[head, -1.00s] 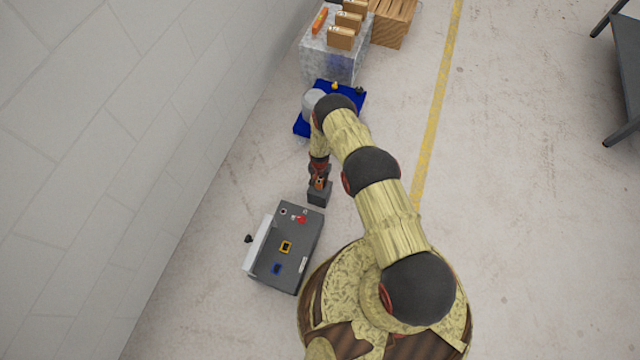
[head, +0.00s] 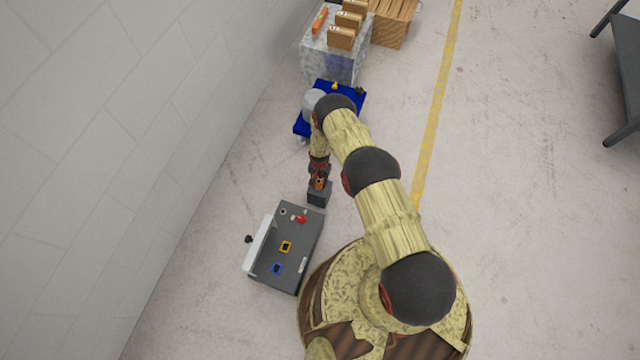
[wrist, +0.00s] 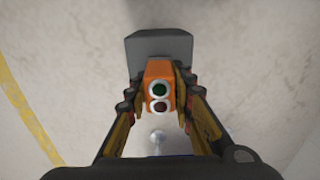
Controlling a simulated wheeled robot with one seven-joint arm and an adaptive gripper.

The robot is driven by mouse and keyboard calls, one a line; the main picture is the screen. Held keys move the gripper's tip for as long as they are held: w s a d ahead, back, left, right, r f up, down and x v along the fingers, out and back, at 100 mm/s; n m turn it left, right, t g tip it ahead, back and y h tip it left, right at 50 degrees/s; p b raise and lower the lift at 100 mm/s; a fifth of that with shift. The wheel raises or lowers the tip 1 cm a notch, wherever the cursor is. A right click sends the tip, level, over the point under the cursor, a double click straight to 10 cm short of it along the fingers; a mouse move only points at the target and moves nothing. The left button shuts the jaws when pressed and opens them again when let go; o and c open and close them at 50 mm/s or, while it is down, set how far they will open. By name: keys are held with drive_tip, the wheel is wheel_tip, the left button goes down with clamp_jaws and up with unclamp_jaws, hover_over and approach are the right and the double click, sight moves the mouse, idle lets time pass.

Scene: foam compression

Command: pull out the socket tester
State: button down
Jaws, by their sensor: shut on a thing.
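In the head view my gripper (head: 319,183) points down at a small dark grey box (head: 317,198) on the floor. The grey box (wrist: 158,46) also shows behind the tester in the wrist view. The tester's far end meets or overlaps the box there; I cannot tell whether it is still in a socket.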

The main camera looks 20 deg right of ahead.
sight(320, 179)
drive_tip(key=shift+r+p, duration=0.55)
drive_tip(key=shift+r, duration=0.6)
idle(0.4)
drive_tip(key=shift+r+p, duration=1.25)
drive_tip(key=shift+r, duration=1.15)
drive_tip(key=shift+w, duration=0.1)
